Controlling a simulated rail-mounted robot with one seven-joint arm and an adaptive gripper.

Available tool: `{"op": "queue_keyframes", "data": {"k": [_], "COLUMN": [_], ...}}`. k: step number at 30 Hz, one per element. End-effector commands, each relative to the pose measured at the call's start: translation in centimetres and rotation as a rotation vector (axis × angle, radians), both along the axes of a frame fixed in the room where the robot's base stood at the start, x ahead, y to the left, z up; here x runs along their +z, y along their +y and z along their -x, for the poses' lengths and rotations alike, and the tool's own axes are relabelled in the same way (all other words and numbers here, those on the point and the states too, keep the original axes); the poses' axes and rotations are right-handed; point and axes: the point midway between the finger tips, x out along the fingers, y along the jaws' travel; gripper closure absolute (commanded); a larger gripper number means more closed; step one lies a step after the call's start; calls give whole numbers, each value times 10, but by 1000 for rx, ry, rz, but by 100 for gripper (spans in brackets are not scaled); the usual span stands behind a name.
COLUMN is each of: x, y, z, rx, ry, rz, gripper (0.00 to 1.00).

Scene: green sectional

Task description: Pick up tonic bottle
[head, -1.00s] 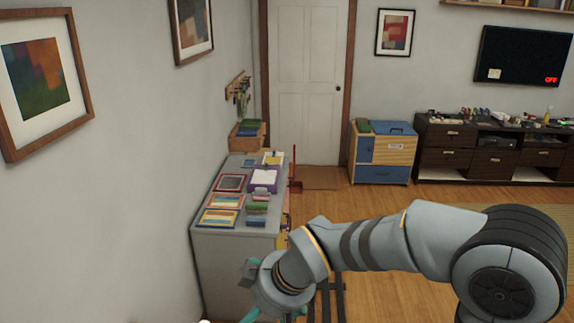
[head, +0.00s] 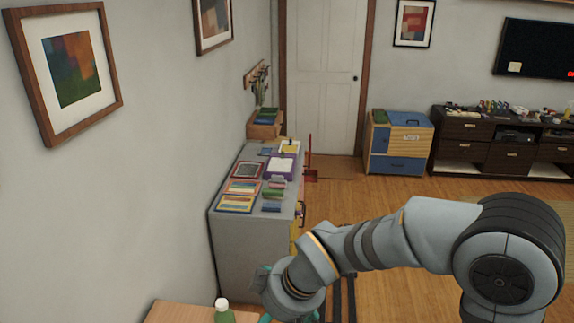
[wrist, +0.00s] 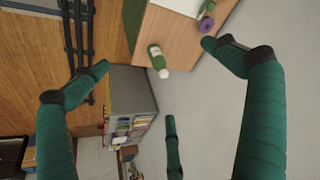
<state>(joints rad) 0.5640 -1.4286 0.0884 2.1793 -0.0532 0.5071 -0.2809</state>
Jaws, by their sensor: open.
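A green bottle with a white cap and pale label, which looks like the tonic bottle (wrist: 157,60), stands near the edge of a light wooden table (wrist: 172,30) in the wrist view. In the head view, only the white cap and green shoulder of the bottle (head: 223,312) show at the bottom edge. My gripper (wrist: 156,56) is open, its teal fingers spread wide, with nothing between them. In the wrist view the bottle appears between the fingers but farther off, apart from them. In the head view the fingers are mostly hidden or cut off, right of the bottle.
A purple roll-shaped object (wrist: 206,26) and another green item (wrist: 210,7) are on the same table. A grey cabinet (head: 250,240) with books and frames on top stands beyond, along the left wall. Wooden floor (head: 400,195) lies open to the right.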

Motion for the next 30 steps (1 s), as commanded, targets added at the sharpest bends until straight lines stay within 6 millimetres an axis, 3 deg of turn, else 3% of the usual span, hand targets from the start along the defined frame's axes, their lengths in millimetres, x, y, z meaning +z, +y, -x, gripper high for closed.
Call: {"op": "queue_keyframes", "data": {"k": [7,22,30], "x": [-16,-18,-19], "y": [4,4,5], "z": [14,17,16], "rx": [20,23,26], "ry": [20,25,25], "rz": [19,24,25], "gripper": [0,27,27]}}
